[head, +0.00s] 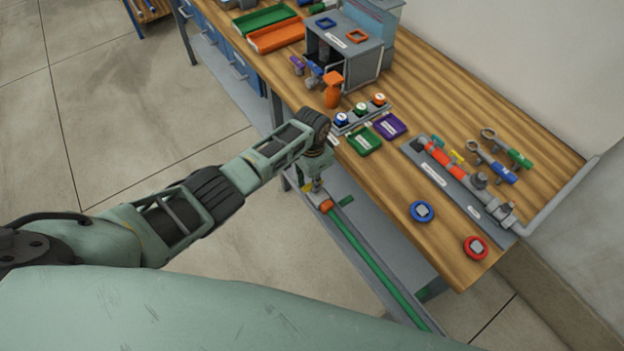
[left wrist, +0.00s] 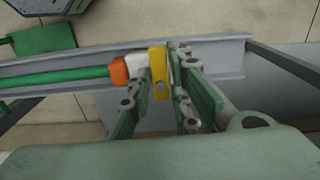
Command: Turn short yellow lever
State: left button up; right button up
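A short yellow lever (left wrist: 158,72) stands across the end of a green pipe (left wrist: 60,76), beside a white fitting and an orange collar (left wrist: 119,71) in the left wrist view. My left gripper (left wrist: 154,80) is open, with one finger on each side of the lever. The right-hand finger is very close to the lever; I cannot tell if they touch. A gap shows on the other side. In the head view my left gripper (head: 317,180) points down at the pipe's end below the bench's front edge, and mostly hides the lever. My right gripper is not in view.
The green pipe runs along a grey rail (head: 385,290) in front of the wooden bench (head: 540,140). Blue (head: 422,211) and red (head: 475,247) knobs stand near the front edge. Floor on the left is clear.

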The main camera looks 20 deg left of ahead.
pick_arm(q)
jog(key=o, duration=0.3)
jog(key=shift+r, duration=0.15)
notch_tip(320, 180, up, 12)
jog(key=shift+f, duration=0.1)
dwell(0.3)
dwell(0.5)
